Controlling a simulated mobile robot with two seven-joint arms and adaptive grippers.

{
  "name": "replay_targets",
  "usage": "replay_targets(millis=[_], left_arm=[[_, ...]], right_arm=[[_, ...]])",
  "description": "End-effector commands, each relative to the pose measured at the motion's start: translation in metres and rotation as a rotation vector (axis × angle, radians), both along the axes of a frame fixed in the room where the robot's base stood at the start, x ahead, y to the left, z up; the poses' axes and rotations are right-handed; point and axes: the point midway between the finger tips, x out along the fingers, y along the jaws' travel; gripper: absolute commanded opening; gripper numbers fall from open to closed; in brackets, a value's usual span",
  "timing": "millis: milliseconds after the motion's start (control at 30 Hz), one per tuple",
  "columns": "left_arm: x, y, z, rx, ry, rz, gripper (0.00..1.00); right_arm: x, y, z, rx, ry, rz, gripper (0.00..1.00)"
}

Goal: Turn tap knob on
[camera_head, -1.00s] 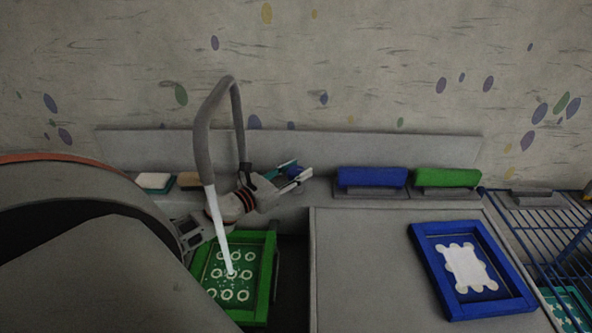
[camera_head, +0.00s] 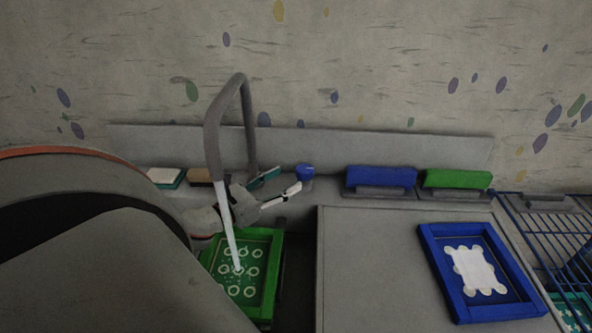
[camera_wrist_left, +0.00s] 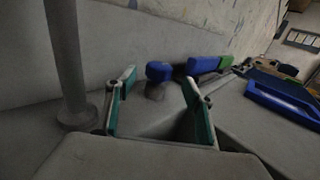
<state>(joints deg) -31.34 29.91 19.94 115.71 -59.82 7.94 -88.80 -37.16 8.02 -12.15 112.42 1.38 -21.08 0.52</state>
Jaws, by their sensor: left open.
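The tap is a tall grey bent pipe (camera_head: 213,140) at the back of the counter. A white stream (camera_head: 229,225) runs from its mouth down to a green frame (camera_head: 270,275) with white rings. A blue round knob (camera_head: 304,172) stands right of the pipe; it also shows in the left wrist view (camera_wrist_left: 158,71). My left gripper (camera_head: 279,184) is open and empty, just left of the knob. In the left wrist view its teal-padded fingers (camera_wrist_left: 160,88) are spread, with the knob ahead between their tips, seemingly apart from them. My right gripper is not in view.
A blue frame (camera_head: 432,268) with a white print lies on the grey board (camera_head: 365,265). A blue wire rack (camera_head: 530,225) stands at far right.

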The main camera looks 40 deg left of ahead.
Motion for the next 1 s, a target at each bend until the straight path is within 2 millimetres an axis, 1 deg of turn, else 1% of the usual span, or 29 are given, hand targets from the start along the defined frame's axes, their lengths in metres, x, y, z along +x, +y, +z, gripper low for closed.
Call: replay_targets(millis=[33, 100, 200, 300, 1000], left_arm=[[-0.009, 0.001, -0.001, -0.002, 0.002, 0.003, 0.53], [-0.019, 0.002, -0.001, -0.003, 0.000, 0.002, 0.53], [-0.029, 0.002, 0.000, -0.001, 0.000, 0.002, 0.53], [-0.034, 0.002, 0.001, 0.000, -0.001, 0.000, 0.53], [-0.035, 0.003, 0.000, 0.001, 0.000, 0.000, 0.53]], right_arm=[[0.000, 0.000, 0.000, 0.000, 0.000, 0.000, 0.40], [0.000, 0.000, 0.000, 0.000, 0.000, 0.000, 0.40], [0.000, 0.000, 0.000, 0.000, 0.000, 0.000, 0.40], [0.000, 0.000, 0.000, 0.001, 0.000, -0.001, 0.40], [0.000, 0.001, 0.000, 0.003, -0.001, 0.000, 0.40]])
